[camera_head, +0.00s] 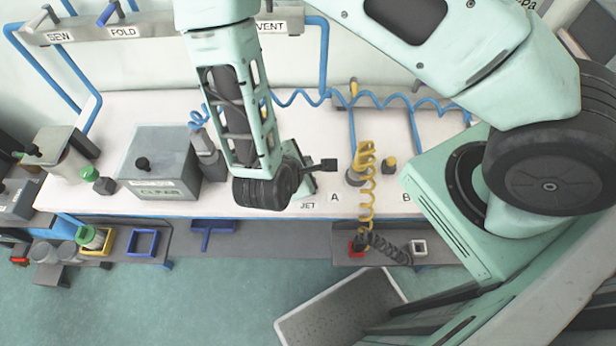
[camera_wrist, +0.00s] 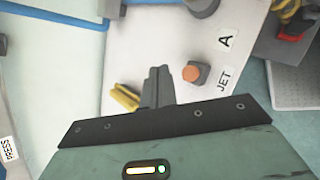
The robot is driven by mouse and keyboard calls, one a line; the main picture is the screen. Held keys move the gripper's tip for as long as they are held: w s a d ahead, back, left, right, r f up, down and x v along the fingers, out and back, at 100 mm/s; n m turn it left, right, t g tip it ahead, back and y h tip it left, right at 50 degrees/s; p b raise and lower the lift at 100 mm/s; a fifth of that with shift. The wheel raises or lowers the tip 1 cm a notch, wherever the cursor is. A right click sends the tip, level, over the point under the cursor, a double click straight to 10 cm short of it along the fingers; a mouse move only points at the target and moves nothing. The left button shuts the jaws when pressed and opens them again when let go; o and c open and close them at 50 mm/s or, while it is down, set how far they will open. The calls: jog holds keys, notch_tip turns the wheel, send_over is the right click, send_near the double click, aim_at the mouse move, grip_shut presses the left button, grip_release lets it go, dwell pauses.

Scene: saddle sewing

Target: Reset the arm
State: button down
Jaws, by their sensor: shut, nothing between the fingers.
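My arm reaches down over the white bench (camera_head: 120,105) in the head view. My gripper (camera_head: 328,165) is at its lower end, close to the JET label, left of the A label. The wrist view shows my gripper's dark fingers (camera_wrist: 160,74) together, with nothing between them. Beside them is a grey block with an orange button (camera_wrist: 191,73), next to the JET label. My gripper looks apart from the button, but the exact gap cannot be told.
A grey lidded box (camera_head: 160,165) stands on the bench at left. A coiled yellow hose (camera_head: 367,185) hangs right of my gripper. A blue coiled hose (camera_head: 300,97) runs along the back.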

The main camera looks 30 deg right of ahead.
dwell(0.3)
jog(key=shift+r, duration=0.15)
jog(key=s+a+r+m+g+y+b, duration=0.2)
jog(key=s+r+m+y+b, duration=0.2)
jog(key=s+r+b, duration=0.1)
jog(key=s+a+r+m+g+y+b, duration=0.3)
jog(key=s+r+m+y+b, duration=0.1)
jog(key=r+b, duration=0.3)
jog(key=shift+s+r, duration=0.7)
jog(key=shift+s, duration=0.05)
